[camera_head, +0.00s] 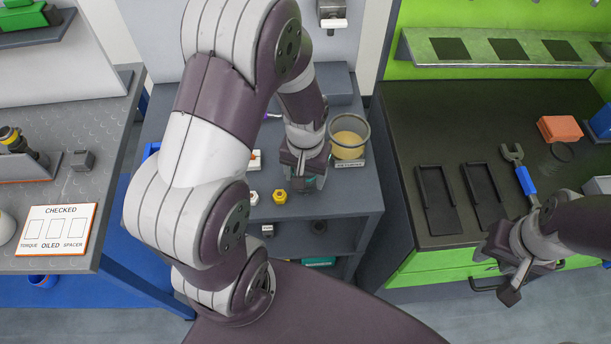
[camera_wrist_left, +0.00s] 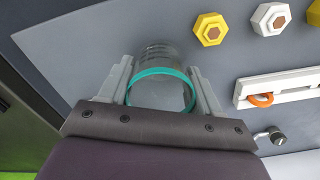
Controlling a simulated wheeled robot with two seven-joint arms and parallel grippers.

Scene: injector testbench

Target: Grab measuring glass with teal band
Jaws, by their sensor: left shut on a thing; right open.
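The measuring glass with a teal band (camera_wrist_left: 162,84) stands between the two fingers of my left gripper (camera_wrist_left: 163,92) in the left wrist view. It is clear, and the teal ring runs around its near end. My left gripper is shut on it, with a finger on each side. My right gripper (camera_head: 502,262) is open and empty at the front of the green bench.
A round container with yellowish contents (camera_head: 349,137) stands close beside my left gripper. Black trays (camera_head: 436,199) and a blue-handled wrench (camera_head: 522,176) lie on the right bench.

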